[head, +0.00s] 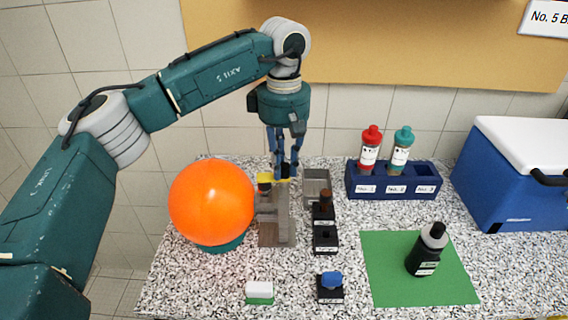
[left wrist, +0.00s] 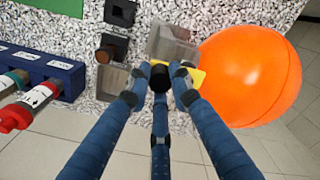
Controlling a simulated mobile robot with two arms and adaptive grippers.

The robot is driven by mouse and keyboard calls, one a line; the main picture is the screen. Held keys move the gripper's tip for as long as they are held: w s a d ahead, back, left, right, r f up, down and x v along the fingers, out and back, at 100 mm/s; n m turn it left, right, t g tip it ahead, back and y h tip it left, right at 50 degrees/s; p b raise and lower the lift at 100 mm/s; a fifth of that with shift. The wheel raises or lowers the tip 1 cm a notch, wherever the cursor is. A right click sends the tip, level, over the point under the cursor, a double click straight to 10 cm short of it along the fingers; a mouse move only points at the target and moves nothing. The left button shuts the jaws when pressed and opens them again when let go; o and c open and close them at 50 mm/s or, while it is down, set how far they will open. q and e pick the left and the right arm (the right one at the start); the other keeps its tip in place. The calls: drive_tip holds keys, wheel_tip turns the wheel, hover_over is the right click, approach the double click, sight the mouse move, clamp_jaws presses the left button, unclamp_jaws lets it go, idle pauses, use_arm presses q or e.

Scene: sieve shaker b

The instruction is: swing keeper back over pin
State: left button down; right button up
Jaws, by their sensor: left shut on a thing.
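A grey metal stand (head: 277,225) rises from the counter beside the orange ball. A yellow flat piece, which looks like the keeper (head: 265,180), lies across its top; it also shows in the left wrist view (left wrist: 196,78). My left gripper (head: 286,170) points down over the stand top. It is shut on a black knob (left wrist: 160,77) at the yellow piece's edge. The fingers hide part of the knob, and I cannot tell how it joins the keeper. I cannot make out the pin clearly. My right gripper is not in view.
The large orange ball (head: 212,201) stands close left of the stand. Small black holders (head: 325,240) and an open grey box (head: 317,186) are close right. A blue bottle rack (head: 393,188), a green mat (head: 400,285) and a cooler (head: 510,185) are further right.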

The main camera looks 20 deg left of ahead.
sight(284, 164)
use_arm(q)
drive_tip(key=shift+w+r+m, duration=0.1)
drive_tip(key=shift+r+m, duration=0.1)
drive_tip(key=shift+m, duration=0.3)
drive_tip(key=c, duration=1.5)
unclamp_jaws()
drive_tip(key=shift+c, duration=0.2)
drive_tip(key=shift+f, duration=0.1)
wheel_tip(284, 164, up, 12)
